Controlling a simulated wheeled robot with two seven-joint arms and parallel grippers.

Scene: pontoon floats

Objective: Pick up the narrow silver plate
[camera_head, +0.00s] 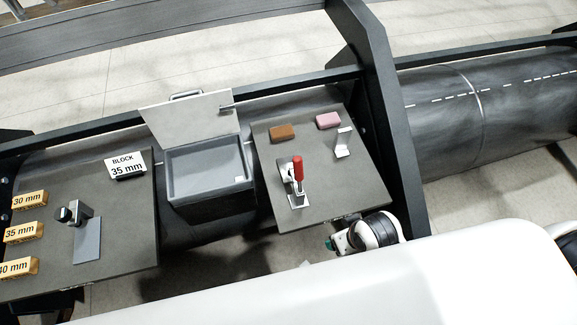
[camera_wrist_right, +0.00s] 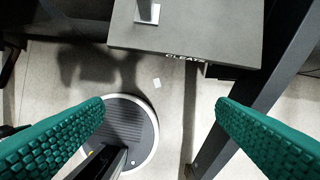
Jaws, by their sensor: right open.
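A flat silver plate (camera_head: 87,242) lies on the left dark board, below a small black-knobbed clamp (camera_head: 72,214). I cannot tell for sure which of these is the narrow silver plate. My right gripper (camera_head: 332,243) is low, just off the front right edge of the right board, apart from both pieces. In the right wrist view its green fingers (camera_wrist_right: 160,108) are wide apart with nothing between them. My left gripper is not in view.
The right board (camera_head: 330,195) also holds a red-handled toggle clamp (camera_head: 297,176), a brown block (camera_head: 283,132) and a pink block (camera_head: 328,120). A grey bin (camera_head: 208,172) with raised lid stands between the boards. Several gold blocks and a "BLOCK 35 mm" sign (camera_head: 126,165) sit left. A dark beam (camera_head: 385,110) rises at right.

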